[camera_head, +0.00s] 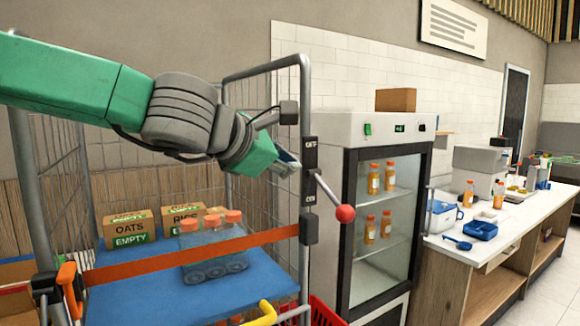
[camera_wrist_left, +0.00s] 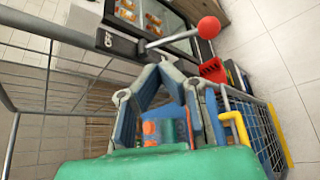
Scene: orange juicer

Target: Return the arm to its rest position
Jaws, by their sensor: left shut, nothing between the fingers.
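My left arm (camera_head: 70,88) reaches in from the left of the head view, over the wire cage trolley. Its gripper (camera_head: 287,163) is beside the trolley's upright post, near the lever with the red knob (camera_head: 345,213). In the left wrist view the fingers of my left gripper (camera_wrist_left: 160,72) come together at the tips, with nothing held between them. The lever's red knob (camera_wrist_left: 209,27) shows just beyond the fingertips there; I cannot tell whether anything touches. My right gripper is in neither view.
The trolley's blue shelf (camera_head: 130,292) holds clear bottles with orange caps (camera_head: 213,245) and boxes marked OATS (camera_head: 129,229) and RICE, behind an orange strap (camera_head: 190,256). A glass-door fridge (camera_head: 383,215) with juice bottles stands right of it, then a counter (camera_head: 520,222) with a juicer (camera_head: 480,170).

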